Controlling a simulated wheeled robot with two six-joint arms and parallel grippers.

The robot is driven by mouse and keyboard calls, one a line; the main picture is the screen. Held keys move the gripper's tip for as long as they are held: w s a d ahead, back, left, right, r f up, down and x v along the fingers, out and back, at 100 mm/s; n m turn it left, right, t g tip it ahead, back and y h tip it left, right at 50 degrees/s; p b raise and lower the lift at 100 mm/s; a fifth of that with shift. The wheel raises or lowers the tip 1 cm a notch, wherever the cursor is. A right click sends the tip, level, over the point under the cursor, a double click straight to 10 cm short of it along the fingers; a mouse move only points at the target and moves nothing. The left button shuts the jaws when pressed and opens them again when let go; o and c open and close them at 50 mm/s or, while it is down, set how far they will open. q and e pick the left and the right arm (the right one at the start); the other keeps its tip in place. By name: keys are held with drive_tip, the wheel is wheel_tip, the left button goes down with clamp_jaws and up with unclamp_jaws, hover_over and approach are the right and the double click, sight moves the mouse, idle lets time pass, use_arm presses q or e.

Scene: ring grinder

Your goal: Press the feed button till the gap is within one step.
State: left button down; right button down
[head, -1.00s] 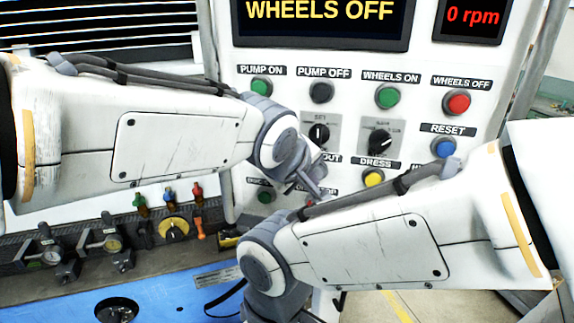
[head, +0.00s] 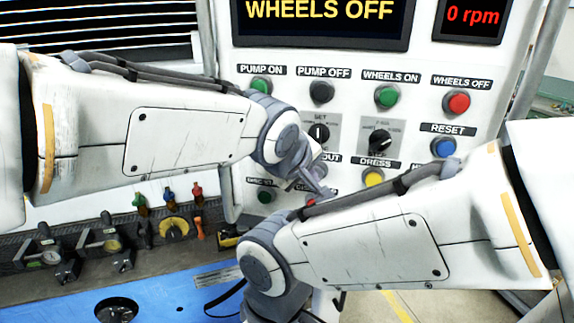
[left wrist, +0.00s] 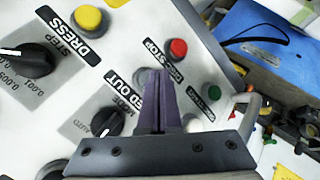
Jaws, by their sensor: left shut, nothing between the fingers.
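My left gripper (head: 317,183) is shut and empty, its fingertips close to the control panel (head: 226,110), beside a label ending in "OUT". In the left wrist view the shut fingers (left wrist: 157,76) point at the panel beside the label reading "ED OUT" (left wrist: 112,92). A grey button (left wrist: 143,76) shows partly behind the fingertips; I cannot tell whether they touch it. My right arm crosses the lower panel in the head view, and its gripper is out of sight. The screen (head: 320,22) shows "WHEELS OFF"; no gap reading is visible.
Nearby are a yellow DRESS button (left wrist: 88,19), a red stop button (left wrist: 176,49) and a green button (left wrist: 209,93). Two rotary knobs (head: 318,133) (head: 380,141) sit above. My right forearm covers the panel's lower right.

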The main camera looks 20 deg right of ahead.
use_arm(q)
drive_tip(key=shift+w+d, duration=0.3)
drive_tip(key=shift+w, duration=0.2)
idle(0.8)
drive_tip(key=shift+s, duration=0.1)
drive_tip(key=shift+s+a+b, duration=0.5)
drive_tip(key=shift+s+b, duration=0.1)
drive_tip(key=shift+s, duration=0.15)
drive_tip(key=s+b, duration=0.1)
drive_tip(key=s+a+b, duration=0.1)
drive_tip(key=s, duration=0.1)
drive_tip(key=s+a+b, duration=0.1)
drive_tip(key=shift+s+a, duration=0.2)
drive_tip(key=shift+a, duration=0.05)
